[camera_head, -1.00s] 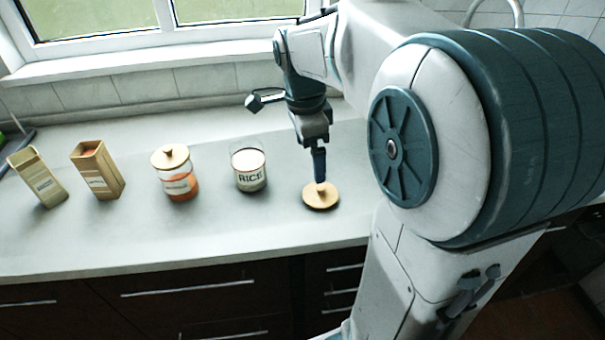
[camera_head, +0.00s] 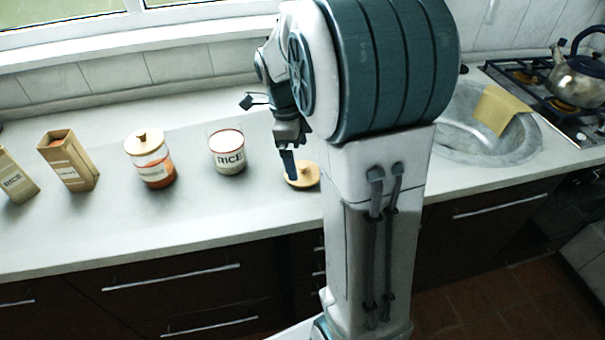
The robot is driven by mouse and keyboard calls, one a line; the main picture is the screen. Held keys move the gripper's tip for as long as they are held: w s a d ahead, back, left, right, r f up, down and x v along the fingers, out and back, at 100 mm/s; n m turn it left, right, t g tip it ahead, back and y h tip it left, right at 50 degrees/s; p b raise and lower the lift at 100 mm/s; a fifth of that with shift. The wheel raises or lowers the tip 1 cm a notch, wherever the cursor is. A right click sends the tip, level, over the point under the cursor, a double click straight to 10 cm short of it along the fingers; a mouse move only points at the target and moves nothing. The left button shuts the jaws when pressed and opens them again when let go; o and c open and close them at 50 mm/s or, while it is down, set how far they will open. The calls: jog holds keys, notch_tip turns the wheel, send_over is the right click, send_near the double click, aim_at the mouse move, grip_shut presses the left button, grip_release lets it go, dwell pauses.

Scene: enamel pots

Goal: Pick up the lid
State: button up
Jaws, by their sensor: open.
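The lid (camera_head: 306,180) is a round, light wooden disc lying on the counter, right of the open glass jar marked RICE (camera_head: 227,153). The jaws are open. I cannot tell whether a finger touches the lid, and its knob is mostly hidden. My arm covers the counter just right of the lid.
A lidded jar with orange contents (camera_head: 154,165) and two cardboard boxes, one open-topped (camera_head: 70,160) and one at the left edge (camera_head: 14,178), stand left. A sink (camera_head: 470,140) with a yellow cloth (camera_head: 497,110) and a hob with a kettle (camera_head: 577,78) are right. The front counter is clear.

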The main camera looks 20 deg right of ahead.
aim_at(303, 166)
jog(key=f, duration=0.2)
jog(key=d+f, duration=0.1)
jog(key=f, duration=0.2)
jog(key=shift+s+d, duration=0.1)
jog(key=shift+d, duration=0.1)
jog(key=c, duration=0.9)
